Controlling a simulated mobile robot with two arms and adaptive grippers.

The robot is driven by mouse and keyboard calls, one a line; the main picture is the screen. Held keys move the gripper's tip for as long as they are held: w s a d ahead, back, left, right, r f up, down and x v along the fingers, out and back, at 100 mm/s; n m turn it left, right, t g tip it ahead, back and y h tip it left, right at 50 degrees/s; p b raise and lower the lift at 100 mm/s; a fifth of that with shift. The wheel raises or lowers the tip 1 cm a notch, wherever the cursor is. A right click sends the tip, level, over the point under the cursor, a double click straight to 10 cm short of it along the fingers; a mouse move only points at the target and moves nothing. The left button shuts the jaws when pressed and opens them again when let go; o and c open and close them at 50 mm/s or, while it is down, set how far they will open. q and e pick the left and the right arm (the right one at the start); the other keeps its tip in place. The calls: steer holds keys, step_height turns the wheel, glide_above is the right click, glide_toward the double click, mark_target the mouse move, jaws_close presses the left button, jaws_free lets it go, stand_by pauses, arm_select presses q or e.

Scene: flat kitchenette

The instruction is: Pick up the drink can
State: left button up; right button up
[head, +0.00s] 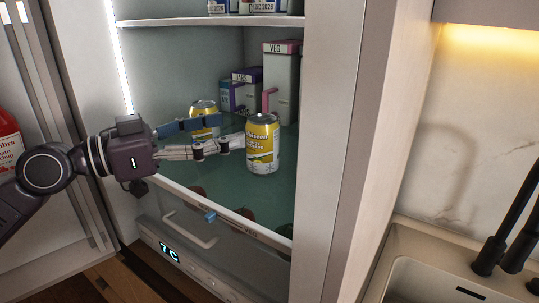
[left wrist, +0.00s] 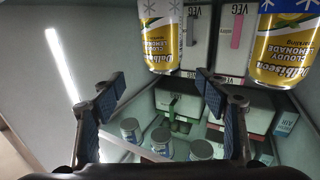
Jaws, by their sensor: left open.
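Two yellow and silver lemonade cans stand upright on the fridge shelf. The front can (head: 263,145) is nearer and fully visible; the back can (head: 204,107) stands farther left, partly hidden by my gripper. My left gripper (head: 228,132) is open and empty, reaching in from the left. One finger crosses in front of the back can; the other points toward the front can's left side. In the left wrist view the cans look upside down: one (left wrist: 160,38) lies ahead of the gap between my left gripper's fingers (left wrist: 161,78), the other (left wrist: 285,45) to the right. My right gripper is not in view.
VEG cartons (head: 282,75) and smaller boxes (head: 245,75) stand behind the cans. An upper shelf (head: 215,21) holds more items, and a drawer with a handle (head: 190,232) lies below. The fridge's side wall (head: 330,150) bounds the right. A sink (head: 450,265) stands outside.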

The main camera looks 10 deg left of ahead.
mark_target(247, 128)
arm_select(q)
steer(key=shift+w+d+f, duration=0.15)
steer(key=shift+w+f, duration=0.2)
steer(key=shift+f, duration=0.35)
steer(key=shift+w+d, duration=0.15)
steer(key=shift+w, duration=0.15)
steer(key=shift+w+d+r, duration=0.1)
steer(key=shift+w+d, duration=0.15)
steer(key=shift+w+d+r+p, duration=0.15)
steer(key=shift+w+d+p, duration=0.2)
steer(key=shift+p, duration=0.35)
steer(key=shift+d, duration=0.35)
steer(key=p+x, duration=0.4)
steer(key=shift+w+d+p, duration=0.1)
steer(key=shift+w+p, duration=0.15)
steer(key=shift+p, duration=0.05)
steer(key=shift+w+d, duration=0.25)
steer(key=shift+d, duration=0.05)
steer(key=shift+f, duration=0.2)
steer(key=shift+c, duration=0.8)
steer(key=c, duration=1.4)
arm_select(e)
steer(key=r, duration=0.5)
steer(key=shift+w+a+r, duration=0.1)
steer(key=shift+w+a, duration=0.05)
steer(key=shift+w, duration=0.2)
